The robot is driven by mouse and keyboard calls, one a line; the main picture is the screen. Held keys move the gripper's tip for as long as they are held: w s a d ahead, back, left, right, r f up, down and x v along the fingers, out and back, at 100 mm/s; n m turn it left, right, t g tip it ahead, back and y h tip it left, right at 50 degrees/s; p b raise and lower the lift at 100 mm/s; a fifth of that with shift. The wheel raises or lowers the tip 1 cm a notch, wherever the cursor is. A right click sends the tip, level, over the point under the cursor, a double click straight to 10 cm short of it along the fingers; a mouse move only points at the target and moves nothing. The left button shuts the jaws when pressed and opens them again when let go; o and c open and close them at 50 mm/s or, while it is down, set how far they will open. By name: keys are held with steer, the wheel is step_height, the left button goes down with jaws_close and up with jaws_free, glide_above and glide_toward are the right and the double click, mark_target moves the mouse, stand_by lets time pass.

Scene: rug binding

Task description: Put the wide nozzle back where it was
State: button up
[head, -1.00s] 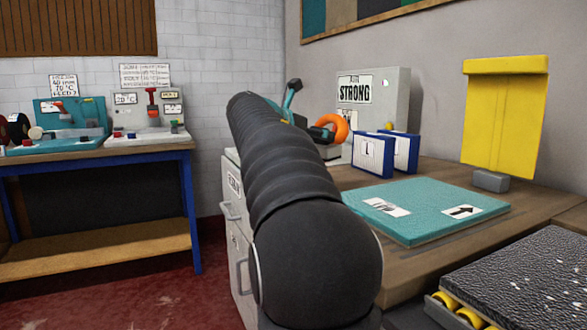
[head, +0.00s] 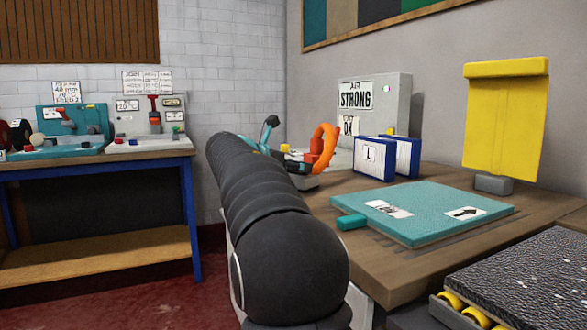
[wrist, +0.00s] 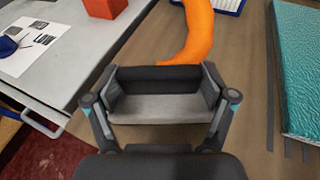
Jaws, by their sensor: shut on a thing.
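My gripper (wrist: 161,88) shows in the wrist view with its two fingers apart on either side of a wide grey piece with a dark upper edge, which I take to be the wide nozzle (wrist: 160,107). The fingers are shut on its two ends, and it is above the brown bench top. An orange curved hose (wrist: 196,35) is just beyond it.
A grey cabinet top (wrist: 55,60) is at left in the wrist view.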

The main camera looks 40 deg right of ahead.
steer(key=o, duration=1.4)
steer(key=shift+f, duration=0.15)
steer(key=shift+a+r, duration=0.2)
steer(key=shift+r, duration=0.05)
steer(key=p+v, duration=0.1)
steer(key=v, duration=1)
steer(key=shift+a, duration=0.3)
steer(key=shift+s, duration=0.2)
